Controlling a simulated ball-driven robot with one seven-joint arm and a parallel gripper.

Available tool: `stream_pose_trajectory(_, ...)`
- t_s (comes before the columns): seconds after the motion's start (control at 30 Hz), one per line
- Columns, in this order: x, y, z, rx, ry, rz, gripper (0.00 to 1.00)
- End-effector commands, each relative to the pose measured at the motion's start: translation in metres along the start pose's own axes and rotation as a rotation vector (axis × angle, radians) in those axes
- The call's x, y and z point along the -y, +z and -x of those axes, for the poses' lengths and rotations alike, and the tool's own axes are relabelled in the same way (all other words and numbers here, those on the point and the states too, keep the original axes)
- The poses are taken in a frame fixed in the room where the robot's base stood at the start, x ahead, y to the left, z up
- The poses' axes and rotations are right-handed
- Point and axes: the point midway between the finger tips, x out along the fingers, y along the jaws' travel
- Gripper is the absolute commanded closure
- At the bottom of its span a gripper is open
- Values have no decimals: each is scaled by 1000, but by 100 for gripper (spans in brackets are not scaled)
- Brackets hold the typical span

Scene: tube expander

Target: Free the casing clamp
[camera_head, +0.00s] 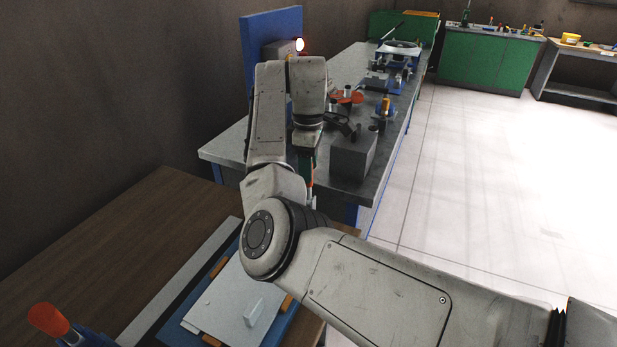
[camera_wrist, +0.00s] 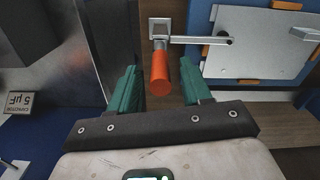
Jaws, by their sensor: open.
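The clamp has an orange handle (camera_wrist: 160,74), a square metal bracket (camera_wrist: 158,28) and a grey metal arm (camera_wrist: 198,40) that reaches right onto the pale casing plate (camera_wrist: 262,45). My gripper (camera_wrist: 160,82) is open, with its green fingers on the left and right of the orange handle. Neither finger appears to touch it; the depth between them is hard to tell. In the head view the casing plate (camera_head: 215,308) lies on a blue base at lower left. My arm hides most of the clamp there; a thin orange part (camera_head: 310,178) shows beside it.
A wooden table (camera_head: 120,230) holds the casing; another orange handle (camera_head: 48,318) stands at its lower left. A grey workbench (camera_head: 235,145) behind carries a grey block (camera_head: 352,157), a blue panel (camera_head: 270,35) with a lit lamp, and several fixtures. The floor on the right is clear.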

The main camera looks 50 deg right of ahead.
Motion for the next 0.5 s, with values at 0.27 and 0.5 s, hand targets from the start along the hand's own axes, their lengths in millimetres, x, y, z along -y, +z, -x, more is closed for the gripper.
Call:
stream_pose_trajectory(0.27,0,0,-29,1,0,-1,52)
stream_pose_trajectory(0.5,0,0,-33,0,1,-1,52)
